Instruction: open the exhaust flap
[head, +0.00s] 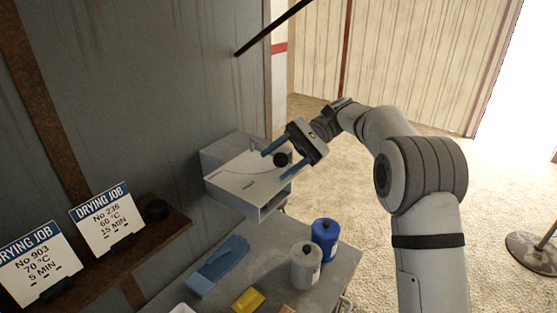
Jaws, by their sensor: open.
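A grey metal box (222,158) stands against the dark wall, behind the bench. Its sloping top face has a curved line, a small dark marking and a black round knob (281,159). I cannot tell which part is the exhaust flap; the knob seems to belong to it. My gripper (276,166) is over the right part of the box. Its two blue fingers are apart, and the knob shows between them. I cannot tell if a finger touches the knob. My gripper's body hides the box's upper right part.
Below the box is a grey bench (262,292) with a blue bottle (325,239), a grey bottle (305,266), blue gloves (222,261) and a yellow item (248,301). Two drying-job cards (104,223) stand on a brown shelf (170,228) at left. A dark rod (270,29) hangs above.

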